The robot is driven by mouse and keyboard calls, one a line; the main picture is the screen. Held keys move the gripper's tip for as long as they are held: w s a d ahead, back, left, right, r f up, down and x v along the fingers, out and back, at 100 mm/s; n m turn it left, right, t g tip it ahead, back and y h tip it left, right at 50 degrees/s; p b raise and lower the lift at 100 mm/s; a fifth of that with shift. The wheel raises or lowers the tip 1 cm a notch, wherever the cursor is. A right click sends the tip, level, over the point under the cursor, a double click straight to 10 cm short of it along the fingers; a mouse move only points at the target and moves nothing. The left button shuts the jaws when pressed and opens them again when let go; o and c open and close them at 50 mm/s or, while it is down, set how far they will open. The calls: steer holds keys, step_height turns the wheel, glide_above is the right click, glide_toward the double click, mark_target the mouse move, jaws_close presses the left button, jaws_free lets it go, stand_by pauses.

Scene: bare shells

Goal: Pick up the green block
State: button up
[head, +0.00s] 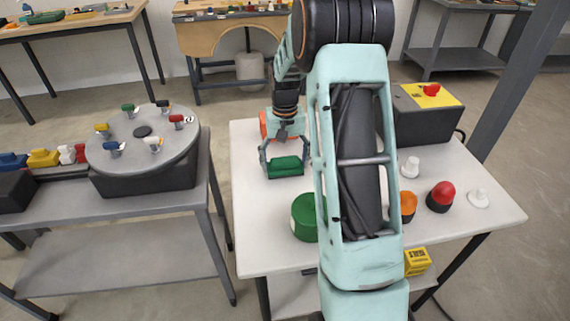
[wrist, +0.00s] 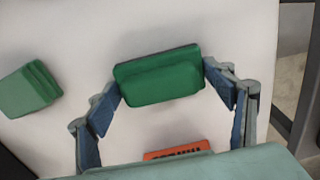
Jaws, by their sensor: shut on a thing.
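A green block (head: 285,168) is between the fingers of my gripper (head: 286,163) over the back left of the white table. In the wrist view the block (wrist: 158,80) spans the gap between the two blue-padded fingertips (wrist: 163,84), which meet its short ends. My gripper is shut on it. Whether the block touches the table or hangs just above it, I cannot tell. A second green piece (wrist: 28,90) lies apart at the left of the wrist view. A green piece (head: 304,217) also stands nearer the front in the head view, partly behind my arm.
An orange object (head: 264,124) sits behind the gripper. A dark box with a yellow top and red button (head: 432,96), a red dome (head: 440,196) and white pieces (head: 410,167) are at the table's right. A grey turntable (head: 145,137) stands left. The table's front left is clear.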

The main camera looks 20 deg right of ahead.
mark_target(285, 159)
steer(key=shift+r, duration=0.6)
step_height(285, 159, up, 2)
steer(key=shift+s+r, duration=0.15)
steer(key=shift+r, duration=0.1)
steer(key=s+a+r, duration=0.2)
steer(key=s+r, duration=0.7)
steer(key=s, duration=0.4)
steer(key=shift+s+a+r, duration=0.15)
steer(key=shift+s+a, duration=0.1)
steer(key=o, duration=0.5)
steer(key=c, duration=0.3)
